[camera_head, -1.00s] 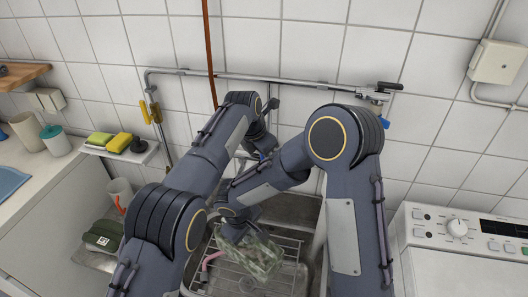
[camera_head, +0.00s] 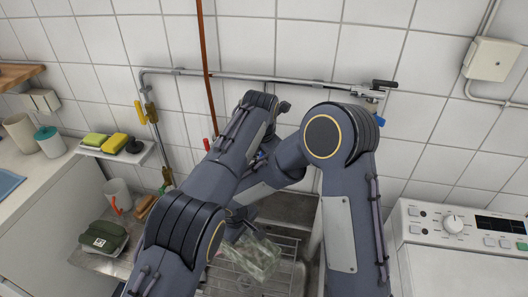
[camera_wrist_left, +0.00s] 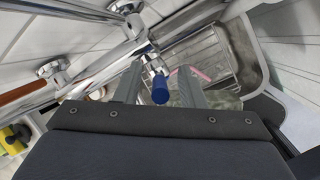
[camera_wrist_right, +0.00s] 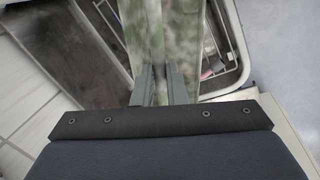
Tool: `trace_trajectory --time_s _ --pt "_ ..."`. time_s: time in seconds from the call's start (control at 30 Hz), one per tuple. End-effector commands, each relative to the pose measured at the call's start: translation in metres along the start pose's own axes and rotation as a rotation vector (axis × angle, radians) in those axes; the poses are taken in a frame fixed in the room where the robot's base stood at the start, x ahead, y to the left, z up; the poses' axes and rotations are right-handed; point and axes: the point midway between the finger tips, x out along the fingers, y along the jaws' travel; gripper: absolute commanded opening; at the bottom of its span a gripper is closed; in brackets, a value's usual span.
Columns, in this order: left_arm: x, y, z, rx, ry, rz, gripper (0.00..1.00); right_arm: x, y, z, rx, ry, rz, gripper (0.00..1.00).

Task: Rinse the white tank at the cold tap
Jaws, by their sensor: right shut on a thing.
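The tank (camera_head: 252,256) looks mottled grey-green and see-through rather than plain white. My right gripper (camera_head: 236,220) is shut on it and holds it over the sink's wire rack; it fills the top middle of the right wrist view (camera_wrist_right: 158,40). The tap with a blue handle (camera_wrist_left: 160,88) shows in the left wrist view between the fingers of my left gripper (camera_wrist_left: 160,92). Those fingers are open, one on each side, with gaps to the handle. In the head view my arms mostly hide the tap and left gripper.
The steel sink (camera_head: 293,212) has a wire rack (camera_head: 283,270) in it. A pink thing (camera_wrist_left: 203,75) lies at the rack. A washing machine (camera_head: 450,245) stands right. A sponge shelf (camera_head: 112,152), a mug (camera_head: 118,194) and a green pouch (camera_head: 103,238) are left. Pipes run along the wall.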

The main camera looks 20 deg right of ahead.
Motion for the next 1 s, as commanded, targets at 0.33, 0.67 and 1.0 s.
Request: trace_trajectory --time_s 0.33,0.67,1.0 --pt "-0.033 0.0 0.001 0.0 -0.003 0.001 0.36 -0.001 0.0 0.0 0.0 0.001 0.0 0.0" --pt "-0.099 0.001 0.001 0.0 -0.003 0.001 0.36 0.0 0.0 0.0 0.0 0.001 0.0 0.0" --pt "-0.12 0.0 0.0 0.0 0.0 0.0 0.36 0.0 0.0 0.0 0.0 0.001 0.0 0.0"
